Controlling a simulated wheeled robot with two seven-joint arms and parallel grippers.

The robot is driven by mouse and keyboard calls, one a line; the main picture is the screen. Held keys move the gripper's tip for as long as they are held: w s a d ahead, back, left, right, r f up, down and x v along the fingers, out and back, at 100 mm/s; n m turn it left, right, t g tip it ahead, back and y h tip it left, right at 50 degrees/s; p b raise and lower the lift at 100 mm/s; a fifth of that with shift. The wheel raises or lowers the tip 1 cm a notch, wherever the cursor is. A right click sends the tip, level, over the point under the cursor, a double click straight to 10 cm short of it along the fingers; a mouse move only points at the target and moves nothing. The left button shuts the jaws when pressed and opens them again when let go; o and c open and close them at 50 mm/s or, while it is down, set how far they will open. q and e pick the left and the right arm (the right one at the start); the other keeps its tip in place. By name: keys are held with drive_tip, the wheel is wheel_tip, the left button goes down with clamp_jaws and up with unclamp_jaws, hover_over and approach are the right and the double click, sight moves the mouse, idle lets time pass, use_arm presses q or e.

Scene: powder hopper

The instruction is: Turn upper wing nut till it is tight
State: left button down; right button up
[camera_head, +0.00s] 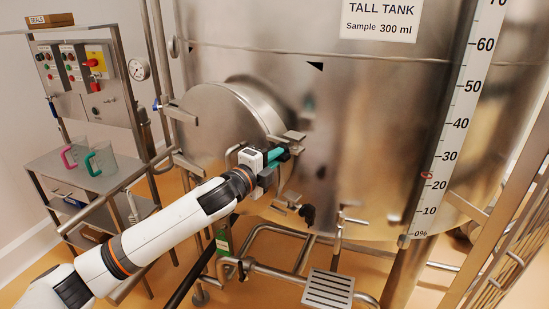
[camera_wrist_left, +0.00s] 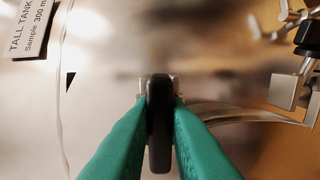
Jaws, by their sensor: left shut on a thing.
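The round manway door (camera_head: 225,115) is closed against the tall steel tank (camera_head: 380,110). My left gripper (camera_head: 281,154), with teal fingers, is at the door's right edge, just below a metal clamp piece (camera_head: 294,137). In the left wrist view the two teal fingers (camera_wrist_left: 160,125) are shut on a dark, upright wing (camera_wrist_left: 158,100), which I take to be the upper wing nut. Metal shows behind it; the fingers hide most of the nut, so I cannot tell how tight it is. A lower clamp (camera_head: 290,200) sits below the gripper. My right gripper is not in view.
A shelf rack (camera_head: 75,165) with pink and green jugs (camera_head: 100,158) and a control panel (camera_head: 85,80) stand at the left. A railing (camera_head: 510,220) is at the right.

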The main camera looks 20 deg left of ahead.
use_arm(q)
drive_tip(key=shift+f, duration=0.1)
drive_tip(key=c, duration=1.4)
unclamp_jaws()
drive_tip(key=b+v, duration=0.5)
drive_tip(key=v, duration=0.7)
